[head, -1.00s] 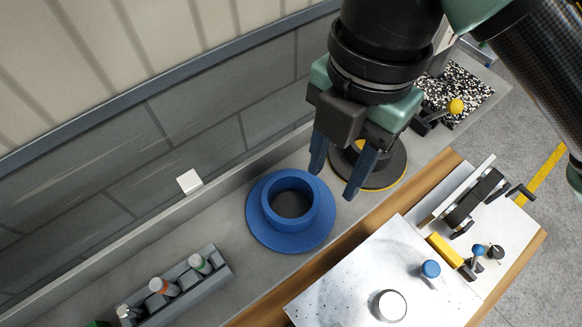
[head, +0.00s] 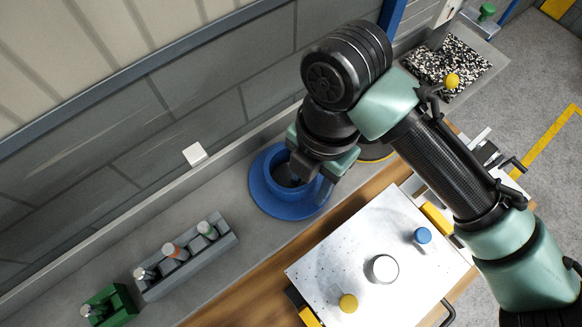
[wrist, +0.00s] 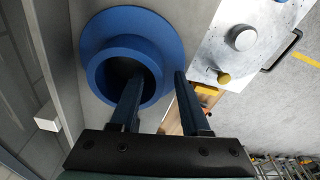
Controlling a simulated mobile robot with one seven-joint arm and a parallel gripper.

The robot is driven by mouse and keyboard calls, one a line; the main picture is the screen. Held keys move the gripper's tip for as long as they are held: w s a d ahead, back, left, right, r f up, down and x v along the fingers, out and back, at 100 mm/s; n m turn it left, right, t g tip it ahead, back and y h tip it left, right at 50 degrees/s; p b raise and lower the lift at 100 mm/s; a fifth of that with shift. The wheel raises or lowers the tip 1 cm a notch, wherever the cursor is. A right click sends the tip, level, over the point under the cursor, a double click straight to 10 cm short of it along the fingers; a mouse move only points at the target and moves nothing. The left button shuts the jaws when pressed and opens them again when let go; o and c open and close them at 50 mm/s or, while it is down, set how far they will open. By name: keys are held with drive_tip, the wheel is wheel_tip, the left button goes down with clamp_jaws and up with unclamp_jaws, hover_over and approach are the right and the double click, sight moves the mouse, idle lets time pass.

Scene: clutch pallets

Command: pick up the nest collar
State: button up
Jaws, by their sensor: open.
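The nest collar appears to be the blue ring (head: 270,200), a raised round wall on a wide flange with an open middle. It lies flat on the grey ledge; its upper right part is hidden by my arm in the head view. My gripper (head: 311,186) is open over the collar's right side. In the wrist view the collar (wrist: 112,22) is ahead of my gripper (wrist: 157,78). One finger is over or in the opening and the other is outside the raised wall, so the wall lies between them. Contact cannot be told.
A grey rack (head: 188,262) with several small cylinders and a green block (head: 110,303) stand lower left. A metal plate (head: 350,250) with knobs lies to the right. A black disc (head: 377,152) is partly hidden behind my arm.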

clamp_jaws()
idle(1.4)
